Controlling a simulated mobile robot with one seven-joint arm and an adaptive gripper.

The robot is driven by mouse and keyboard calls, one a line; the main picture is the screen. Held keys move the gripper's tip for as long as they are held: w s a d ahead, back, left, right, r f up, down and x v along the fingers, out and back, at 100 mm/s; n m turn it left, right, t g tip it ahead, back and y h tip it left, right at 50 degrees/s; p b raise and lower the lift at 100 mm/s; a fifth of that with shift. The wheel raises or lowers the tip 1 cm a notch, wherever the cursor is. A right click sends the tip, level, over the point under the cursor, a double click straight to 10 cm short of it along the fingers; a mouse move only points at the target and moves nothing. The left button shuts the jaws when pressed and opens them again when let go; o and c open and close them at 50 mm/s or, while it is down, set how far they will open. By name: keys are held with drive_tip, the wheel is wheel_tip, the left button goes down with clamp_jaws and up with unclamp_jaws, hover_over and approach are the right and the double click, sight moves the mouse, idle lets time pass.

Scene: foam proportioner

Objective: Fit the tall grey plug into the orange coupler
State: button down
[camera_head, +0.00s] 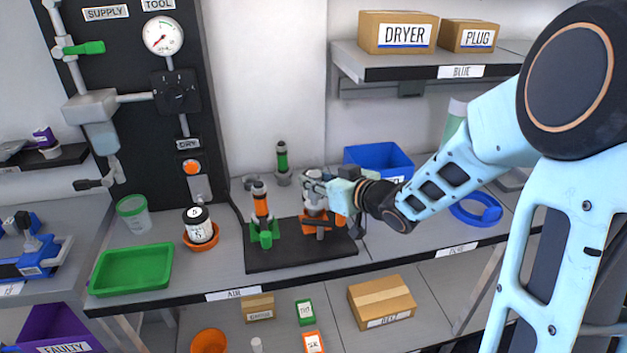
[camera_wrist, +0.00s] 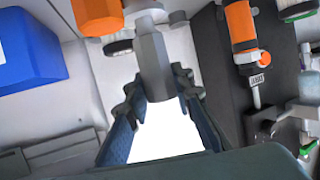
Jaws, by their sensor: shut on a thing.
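The orange coupler (camera_head: 318,226) stands on the right part of a black base plate (camera_head: 290,256), partly hidden by my gripper and arm. My gripper (camera_head: 316,188) is just above it, shut on the tall grey plug. In the wrist view the plug is a faceted grey piece (camera_wrist: 153,65) between the two fingers. An orange faceted part (camera_wrist: 97,14) shows beside it there. I cannot tell how deep the plug sits in the coupler. Left of it, a green coupler (camera_head: 264,236) holds an upright orange and black piece (camera_head: 260,201), also seen in the wrist view (camera_wrist: 240,28).
A green-topped piece (camera_head: 282,158) stands behind the plate. A blue bin (camera_head: 380,160) stands at the back right. A green tray (camera_head: 132,270), a clear cup (camera_head: 134,214) and a labelled jar (camera_head: 198,226) are to the left.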

drive_tip(key=shift+f, duration=0.2)
drive_tip(key=c, duration=1.7)
unclamp_jaws()
drive_tip(key=shift+r, duration=0.1)
drive_tip(key=shift+r, duration=0.25)
drive_tip(key=p+v, duration=0.2)
drive_tip(key=v, duration=1)
drive_tip(key=shift+f, duration=0.2)
